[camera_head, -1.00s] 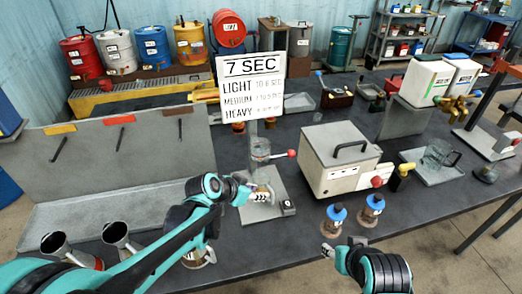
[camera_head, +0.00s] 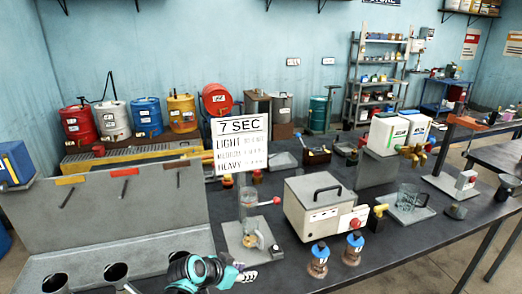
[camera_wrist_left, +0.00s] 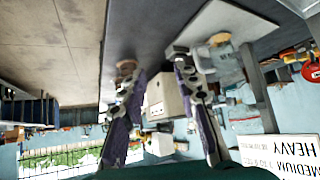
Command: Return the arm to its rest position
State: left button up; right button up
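My left gripper (camera_head: 246,274) is low in the head view, in front of the grey stand base (camera_head: 248,238) that carries the sign. It is small there, with its arm entering from the bottom edge. In the left wrist view the two fingers (camera_wrist_left: 152,85) are spread apart with nothing between them; the beige box (camera_wrist_left: 163,97) shows beyond the gap. My right gripper is out of view.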

pick_arm(q)
jog(key=s+a+f+n+y+b, duration=0.1)
jog(key=s+a+n+y+b, duration=0.1)
jog(key=s+a, duration=0.4)
jog(key=s+a+f+n+y+b, duration=0.1)
jog(key=s+a+n, duration=0.4)
jog(key=s, duration=0.8)
jog(key=a+y+b, duration=0.1)
jog(key=y, duration=0.1)
jog(key=shift+s+a+n+y+b, duration=0.25)
jog(key=shift+a+n+y+b, duration=0.05)
jog(key=shift+a+n+y, duration=0.1)
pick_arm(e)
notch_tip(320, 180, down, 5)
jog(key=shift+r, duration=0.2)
pick_arm(q)
jog(key=shift+f, duration=0.1)
